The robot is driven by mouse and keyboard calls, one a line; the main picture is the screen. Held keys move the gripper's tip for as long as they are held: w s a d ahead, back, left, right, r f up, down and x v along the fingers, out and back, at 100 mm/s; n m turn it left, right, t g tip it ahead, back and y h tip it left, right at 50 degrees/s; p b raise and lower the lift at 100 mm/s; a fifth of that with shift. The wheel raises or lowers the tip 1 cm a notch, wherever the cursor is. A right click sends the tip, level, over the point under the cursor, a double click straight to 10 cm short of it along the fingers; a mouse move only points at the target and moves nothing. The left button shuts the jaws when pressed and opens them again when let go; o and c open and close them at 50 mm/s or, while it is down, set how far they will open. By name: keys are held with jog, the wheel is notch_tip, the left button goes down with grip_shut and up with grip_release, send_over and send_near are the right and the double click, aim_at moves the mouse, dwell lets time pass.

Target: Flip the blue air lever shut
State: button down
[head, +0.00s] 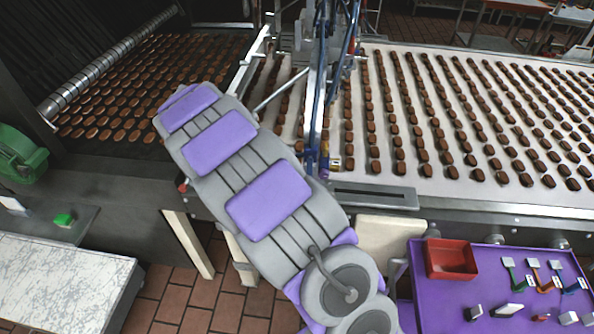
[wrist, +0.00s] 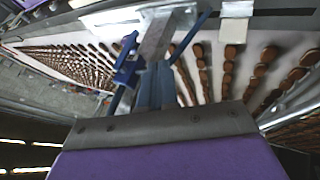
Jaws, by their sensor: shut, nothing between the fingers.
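A blue fitting that looks like the air lever (wrist: 127,62) shows in the wrist view, beside a pale metal bracket; which position it is in I cannot tell. My gripper (wrist: 158,88) points toward the bracket from the lower edge, its narrow grey-blue fingers close together with nothing visible between them. The blue fitting is just left of the fingers; whether they touch I cannot tell. In the head view my purple and grey arm crosses the middle, and the gripper's fingers cannot be made out. Blue machine parts (head: 312,155) stand right of the arm; the lever is not distinct there.
A white conveyor (head: 395,165) with rows of chocolate-topped pieces runs right behind a metal rail. A dark belt (head: 60,145) with more pieces is at left. A purple table (head: 435,312) with a red bin (head: 452,260) and small tools stands front right. A marble-topped table (head: 60,285) is front left.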

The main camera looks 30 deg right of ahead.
aim_at(310, 168)
jog(key=s+d+f, duration=0.1)
jog(key=d+f, duration=0.7)
jog(key=d, duration=0.1)
jog(key=shift+s+d, duration=0.25)
jog(key=shift+s, duration=0.1)
